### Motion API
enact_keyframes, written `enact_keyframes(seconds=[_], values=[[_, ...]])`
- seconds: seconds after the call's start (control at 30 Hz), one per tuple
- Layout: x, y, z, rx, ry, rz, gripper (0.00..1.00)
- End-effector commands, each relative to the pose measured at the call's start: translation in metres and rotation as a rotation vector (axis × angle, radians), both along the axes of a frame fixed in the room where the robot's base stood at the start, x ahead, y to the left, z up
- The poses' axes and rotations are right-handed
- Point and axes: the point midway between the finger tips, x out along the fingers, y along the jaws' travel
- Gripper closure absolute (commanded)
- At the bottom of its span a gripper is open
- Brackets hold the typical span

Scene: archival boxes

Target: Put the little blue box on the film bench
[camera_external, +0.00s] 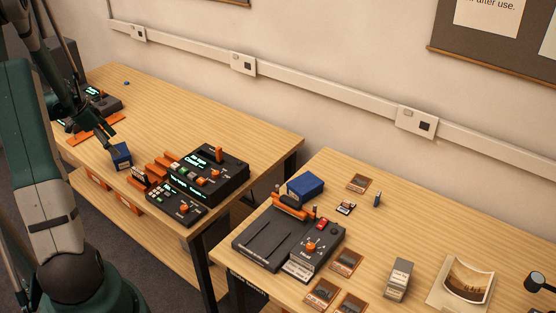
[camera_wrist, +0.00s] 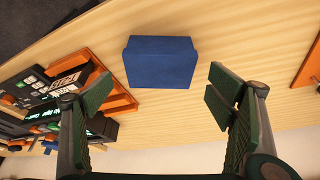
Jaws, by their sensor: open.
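A small dark blue box (camera_external: 121,156) stands on the left wooden bench, near its front edge. In the wrist view the blue box (camera_wrist: 160,62) is just beyond my fingertips, centred between them. My gripper (camera_external: 108,138) is close to the box; in the wrist view my gripper (camera_wrist: 158,92) has its fingers spread wide with nothing between them. A second, larger-looking blue box (camera_external: 306,186) sits at the back of a dark device on the right bench (camera_external: 405,230). The lettering on that bench's front edge is too small to read.
Dark consoles with orange parts (camera_external: 208,172) stand right of the small box. Another device (camera_external: 103,100) is at the far left. A gap separates the benches. The right bench holds a dark flat device (camera_external: 270,240), orange-framed cards (camera_external: 346,262), a grey box (camera_external: 398,278) and a photograph (camera_external: 467,280).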

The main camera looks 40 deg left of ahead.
Motion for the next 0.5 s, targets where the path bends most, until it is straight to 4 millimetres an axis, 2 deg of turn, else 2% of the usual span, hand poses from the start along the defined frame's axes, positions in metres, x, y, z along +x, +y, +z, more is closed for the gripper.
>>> enact_keyframes(seconds=[0.2,0.5], values=[[-0.012,0.004,0.032,0.0,0.0,0.001,0.19],[-0.023,0.009,0.06,-0.001,0.0,0.0,0.19]])
